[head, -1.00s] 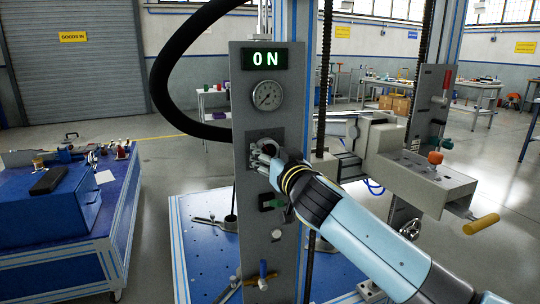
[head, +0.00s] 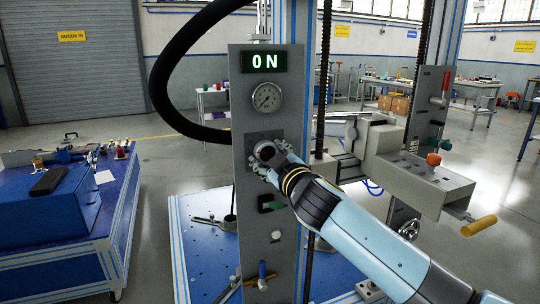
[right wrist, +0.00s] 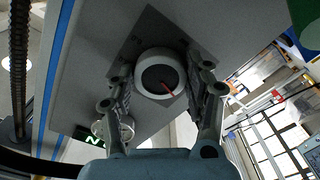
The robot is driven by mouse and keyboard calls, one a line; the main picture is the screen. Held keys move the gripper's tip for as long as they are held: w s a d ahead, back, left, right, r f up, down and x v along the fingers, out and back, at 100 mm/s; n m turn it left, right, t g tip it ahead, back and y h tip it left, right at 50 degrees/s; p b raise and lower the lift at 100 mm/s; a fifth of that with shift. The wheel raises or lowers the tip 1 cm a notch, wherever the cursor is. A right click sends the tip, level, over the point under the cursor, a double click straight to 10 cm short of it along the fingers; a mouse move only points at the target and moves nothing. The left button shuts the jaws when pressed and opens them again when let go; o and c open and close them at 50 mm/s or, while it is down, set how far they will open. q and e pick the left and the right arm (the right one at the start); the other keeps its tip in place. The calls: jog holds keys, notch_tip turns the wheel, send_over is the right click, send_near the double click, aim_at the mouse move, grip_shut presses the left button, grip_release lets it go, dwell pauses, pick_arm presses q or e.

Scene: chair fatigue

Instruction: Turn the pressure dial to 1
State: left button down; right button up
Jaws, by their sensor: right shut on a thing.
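The pressure dial (head: 266,151) is a round knob on a dark square plate on the grey upright panel, partly covered by my right gripper (head: 264,163) in the head view. The right wrist view shows it close up, with a pale rim, a dark face and a red pointer (right wrist: 168,87) aimed to the lower right. My right gripper's fingers (right wrist: 165,82) are on either side of the dial, shut on it. I cannot read any numbers around the dial. My left gripper is not in view.
A round gauge (head: 267,97) and a lit ON display (head: 264,62) are above the dial. A green switch (head: 272,205) and a blue-handled valve (head: 262,270) are below. A thick black hose (head: 160,80) curves left of the panel. A grey box with knobs (head: 425,180) stands right.

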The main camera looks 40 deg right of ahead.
jog(key=shift+n+p, duration=0.3)
jog(key=shift+n, duration=1.3)
jog(key=o, duration=1.2)
jog(key=shift+s, duration=0.1)
jog(key=v, duration=1.2)
jog(key=shift+f, duration=0.15)
